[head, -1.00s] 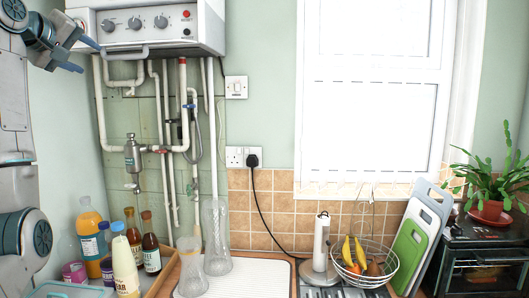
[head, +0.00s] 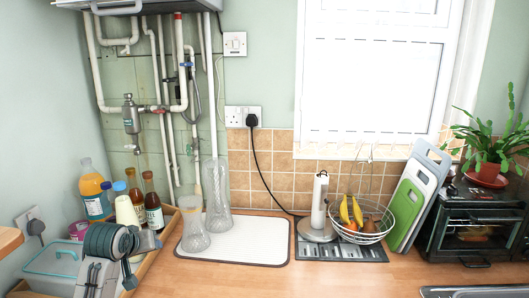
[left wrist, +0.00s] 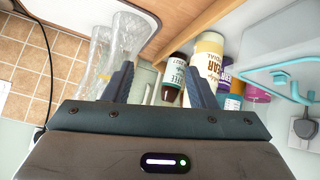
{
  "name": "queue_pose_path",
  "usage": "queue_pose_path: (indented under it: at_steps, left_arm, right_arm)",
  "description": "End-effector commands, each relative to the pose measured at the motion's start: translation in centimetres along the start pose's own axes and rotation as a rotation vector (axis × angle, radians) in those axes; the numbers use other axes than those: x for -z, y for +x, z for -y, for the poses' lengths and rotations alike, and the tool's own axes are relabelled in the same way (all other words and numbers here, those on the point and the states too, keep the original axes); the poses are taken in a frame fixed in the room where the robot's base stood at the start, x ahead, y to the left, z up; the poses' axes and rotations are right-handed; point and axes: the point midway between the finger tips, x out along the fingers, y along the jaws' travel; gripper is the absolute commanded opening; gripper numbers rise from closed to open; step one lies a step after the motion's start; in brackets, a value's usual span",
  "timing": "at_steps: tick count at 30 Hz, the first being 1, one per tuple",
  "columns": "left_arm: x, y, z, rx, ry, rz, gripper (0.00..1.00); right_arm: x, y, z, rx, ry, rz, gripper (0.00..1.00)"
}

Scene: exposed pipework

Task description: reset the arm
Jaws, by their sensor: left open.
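My left arm is folded low at the bottom left of the head view, in front of the wooden tray (head: 176,226) of bottles. Its fingertips are hard to make out there. In the left wrist view my left gripper (left wrist: 160,78) is open, with two dark fingers apart and nothing held between them. A cream-labelled bottle (left wrist: 208,52) and a dark sauce bottle (left wrist: 174,74) lie beyond the fingers. My right gripper is not in view.
Two clear glass vessels (head: 216,196) stand on the white drying mat (head: 255,240). A fruit basket (head: 362,228), chopping boards (head: 420,195) and a small oven (head: 478,230) stand to the right. Pipes (head: 180,100) run down the wall. The front middle counter (head: 310,280) is clear.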

Motion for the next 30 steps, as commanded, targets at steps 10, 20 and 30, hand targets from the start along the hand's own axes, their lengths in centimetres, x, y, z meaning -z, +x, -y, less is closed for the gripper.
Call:
queue_pose_path:
  at_steps: [10,20,30]
  left_arm:
    - [-20.0,-0.4,3.3,0.056,0.168,0.182,0.51]
    - [-34.7,-6.6,6.2,0.083,0.302,0.342,0.51]
    - [-41.2,-11.8,7.7,0.094,0.372,0.433,0.51]
  right_arm:
    - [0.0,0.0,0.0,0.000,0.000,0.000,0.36]
    - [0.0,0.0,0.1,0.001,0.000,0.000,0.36]
    - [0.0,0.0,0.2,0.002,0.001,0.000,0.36]
